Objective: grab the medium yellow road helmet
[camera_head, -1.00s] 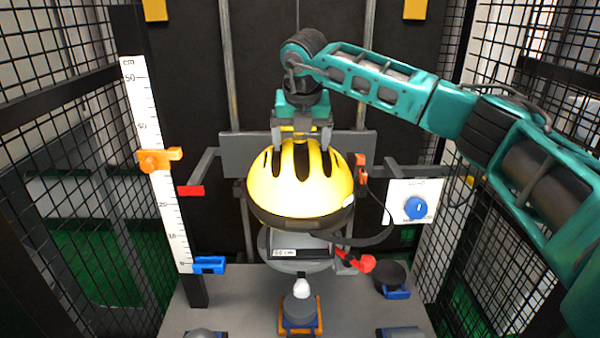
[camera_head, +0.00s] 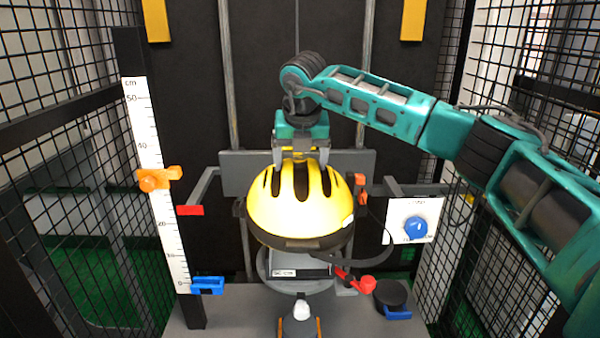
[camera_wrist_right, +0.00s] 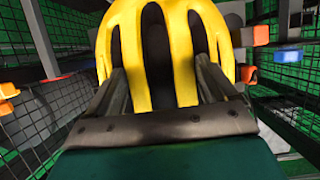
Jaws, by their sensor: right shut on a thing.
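The yellow road helmet (camera_head: 264,208) with black vents and a dark lower rim is in the middle of the head view, upright. My right gripper (camera_head: 301,160) comes down on it from above and is shut on its crown. In the right wrist view, the yellow ribs of the helmet (camera_wrist_right: 183,60) fill the space between the two dark fingers (camera_wrist_right: 175,92). Below the helmet in the head view is a grey round part with a dark label (camera_head: 300,272). The helmet hides whatever is inside it. My left gripper is not in view.
A ruler post (camera_head: 160,200) with an orange slider (camera_head: 158,179) stands on the left. A panel with a blue knob (camera_head: 415,228) is on the right. Red levers (camera_head: 356,280) are close below the helmet's right side. Black mesh walls enclose both sides.

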